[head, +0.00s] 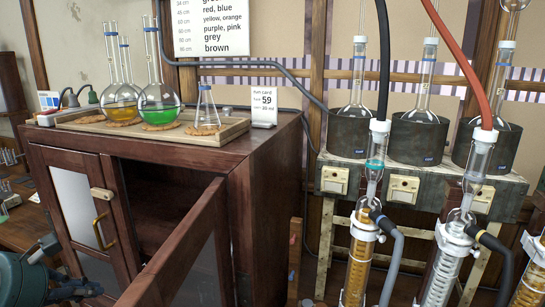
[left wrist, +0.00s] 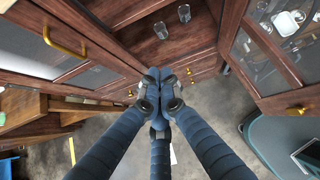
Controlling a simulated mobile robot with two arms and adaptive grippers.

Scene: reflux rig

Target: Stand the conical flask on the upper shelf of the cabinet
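The conical flask (head: 207,112), small and clear, stands upright on a cork ring on a wooden tray on top of the cabinet (head: 265,180). The cabinet's right door (head: 190,255) hangs open and its left door (head: 75,200) looks shut. The cabinet interior (head: 155,205) is dark in the head view. In the left wrist view two small clear glass vessels (left wrist: 161,30) (left wrist: 184,13) stand inside on a shelf. My left gripper (head: 88,288) is low in front of the cabinet; its fingers (left wrist: 160,80) meet with nothing seen between them. My right gripper is out of view.
On the tray (head: 225,130), round flasks with yellow and green liquid (head: 158,100) stand left of the conical flask. A white card (head: 263,105) stands to its right. Glass columns with hoses (head: 375,190) stand at the right. The open door sticks out in front.

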